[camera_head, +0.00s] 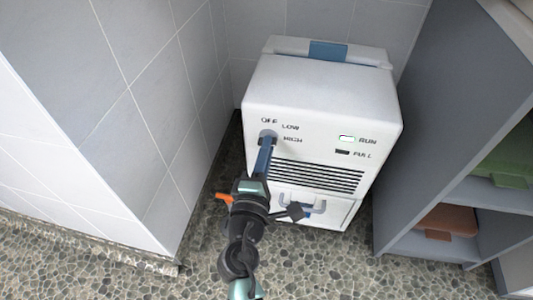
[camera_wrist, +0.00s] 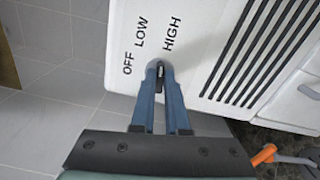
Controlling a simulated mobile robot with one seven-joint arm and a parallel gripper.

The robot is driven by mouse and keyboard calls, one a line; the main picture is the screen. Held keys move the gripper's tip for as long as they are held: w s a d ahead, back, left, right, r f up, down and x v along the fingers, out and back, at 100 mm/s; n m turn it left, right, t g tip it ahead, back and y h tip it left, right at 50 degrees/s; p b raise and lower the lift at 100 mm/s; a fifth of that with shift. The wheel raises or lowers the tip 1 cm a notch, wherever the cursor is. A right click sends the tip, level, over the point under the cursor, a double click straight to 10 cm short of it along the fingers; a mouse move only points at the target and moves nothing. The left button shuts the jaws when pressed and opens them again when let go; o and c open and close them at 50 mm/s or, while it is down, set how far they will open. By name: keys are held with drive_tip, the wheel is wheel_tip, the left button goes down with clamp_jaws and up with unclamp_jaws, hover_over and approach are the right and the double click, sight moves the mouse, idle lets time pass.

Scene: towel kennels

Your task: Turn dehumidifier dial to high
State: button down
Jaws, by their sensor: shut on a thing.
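My gripper (camera_head: 267,143) reaches up to the dial from below. The RUN lamp (camera_head: 347,139) looks pale and lit; the FULL lamp (camera_head: 342,152) is dark.
A tiled wall (camera_head: 150,90) rises close on the left. A grey shelf unit (camera_head: 430,110) with green and brown folded cloths (camera_head: 449,220) stands close on the right. Dark vent slots (camera_head: 318,176) lie right of my gripper.

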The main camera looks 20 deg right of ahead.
drive_tip(key=shift+f+m+b, duration=0.1)
drive_tip(key=shift+m+b, duration=0.4)
drive_tip(key=shift+m, duration=0.5)
drive_tip(key=c, duration=0.9)
unclamp_jaws()
drive_tip(key=p+v, duration=0.3)
drive_tip(key=v, duration=1)
